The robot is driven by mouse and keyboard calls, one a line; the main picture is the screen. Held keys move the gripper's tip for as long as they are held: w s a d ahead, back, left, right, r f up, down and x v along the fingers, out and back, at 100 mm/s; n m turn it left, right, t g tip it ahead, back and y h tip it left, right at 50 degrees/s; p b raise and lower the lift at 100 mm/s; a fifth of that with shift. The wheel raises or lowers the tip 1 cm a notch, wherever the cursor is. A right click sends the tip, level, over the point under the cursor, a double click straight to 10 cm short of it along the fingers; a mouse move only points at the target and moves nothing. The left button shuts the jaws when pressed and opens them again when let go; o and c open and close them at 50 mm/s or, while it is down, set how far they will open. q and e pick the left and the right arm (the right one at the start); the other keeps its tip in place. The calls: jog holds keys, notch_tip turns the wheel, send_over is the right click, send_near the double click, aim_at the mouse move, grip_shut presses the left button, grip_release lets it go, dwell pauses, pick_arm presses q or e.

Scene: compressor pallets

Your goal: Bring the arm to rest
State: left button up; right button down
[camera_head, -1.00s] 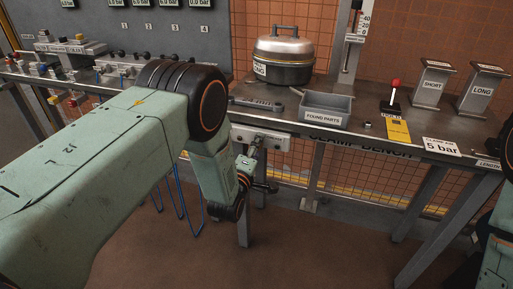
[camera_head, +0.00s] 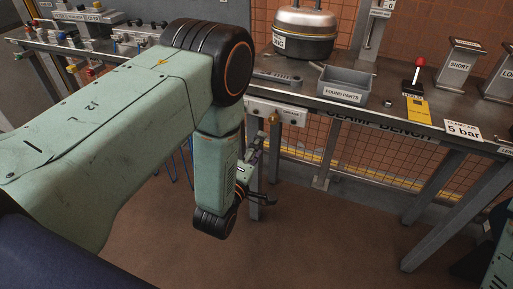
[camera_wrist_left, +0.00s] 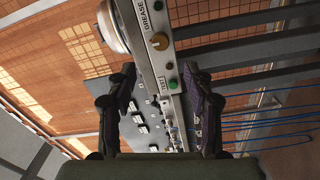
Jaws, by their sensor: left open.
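My left arm (camera_head: 130,110) comes in from the left and bends down at a black elbow joint. My left gripper (camera_head: 262,185) hangs in front of the clamp bench's front edge, small and partly hidden by the wrist. In the left wrist view the left gripper (camera_wrist_left: 158,82) is open, its two dark fingers wide apart with nothing between them. A control panel with a GREASE label (camera_wrist_left: 150,60) shows beyond the fingers. Part of my right arm (camera_head: 497,255) shows at the right edge; its gripper is out of view.
The clamp bench (camera_head: 390,118) carries a metal pot (camera_head: 303,35), a found-parts bin (camera_head: 343,95), a red-knobbed lever (camera_head: 417,75) and a SHORT stand (camera_head: 458,68). Blue hoses (camera_wrist_left: 255,125) hang near the gripper in the wrist view. The brown floor (camera_head: 320,240) before the bench is clear.

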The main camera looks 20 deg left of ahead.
dwell(0.5)
pick_arm(q)
jog(key=s+a+f+m+g, duration=0.2)
jog(key=s+f+m+g, duration=0.8)
jog(key=f, duration=0.4)
jog(key=s+a+f+m+g, duration=0.1)
jog(key=s+m+g, duration=0.3)
jog(key=s, duration=2.2)
jog(key=g, duration=0.4)
jog(key=shift+a+f+m+y, duration=0.25)
jog(key=shift+f+m+y, duration=0.05)
jog(key=shift+f+m, duration=0.1)
jog(key=shift+c, duration=0.2)
